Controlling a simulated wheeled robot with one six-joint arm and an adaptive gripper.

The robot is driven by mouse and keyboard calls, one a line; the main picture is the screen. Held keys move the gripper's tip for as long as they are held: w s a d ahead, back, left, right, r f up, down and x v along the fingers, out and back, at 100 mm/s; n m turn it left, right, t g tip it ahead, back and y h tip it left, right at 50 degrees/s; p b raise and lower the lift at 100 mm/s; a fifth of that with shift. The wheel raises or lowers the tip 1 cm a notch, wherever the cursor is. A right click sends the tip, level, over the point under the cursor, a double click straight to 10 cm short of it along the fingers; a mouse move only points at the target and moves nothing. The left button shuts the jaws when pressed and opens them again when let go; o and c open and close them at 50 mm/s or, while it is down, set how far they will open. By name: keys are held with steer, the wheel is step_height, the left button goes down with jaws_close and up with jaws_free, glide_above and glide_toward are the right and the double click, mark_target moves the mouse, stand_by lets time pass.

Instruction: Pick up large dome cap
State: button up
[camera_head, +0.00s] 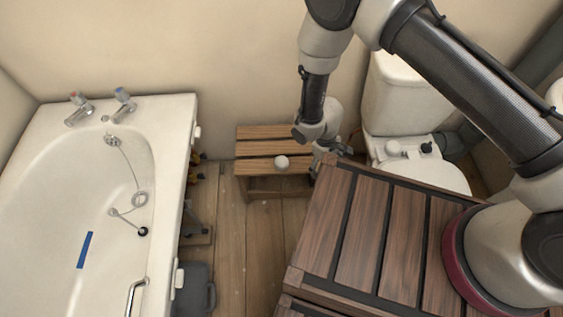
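A small pale rounded cap (282,162) sits on the wooden slatted stool (256,150) by the back wall. Another pale rounded piece (393,148) lies on the toilet's closed lid, beside a small black piece (427,148). I cannot tell for sure which one is the large dome cap. My gripper (322,160) hangs low, just right of the stool, to the right of the cap on it and apart from it. The fingers are small, dark and partly hidden behind the slatted wooden top, so their opening is unclear.
A slatted dark wooden top (362,230) lies under my arm's base. The white bathtub (60,220) fills the left side. The toilet (405,100) stands behind my arm. A dark grey case (194,290) sits beside the tub. The plank floor between tub and slatted top is mostly clear.

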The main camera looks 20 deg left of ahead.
steer(key=a+f+y, duration=0.2)
steer(key=a+f, duration=0.1)
steer(key=f, duration=0.5)
steer(key=n+t+y, duration=0.1)
steer(key=t+y, duration=0.2)
steer(key=y, duration=0.1)
glide_above(282, 160)
steer(key=d, duration=0.3)
steer(key=shift+s+a+f, duration=0.1)
steer(key=shift+s+a, duration=0.1)
steer(key=shift+s, duration=0.15)
steer(key=x, duration=0.7)
steer(key=shift+s+a, duration=0.2)
steer(key=shift+a, duration=0.1)
steer(key=c, duration=0.8)
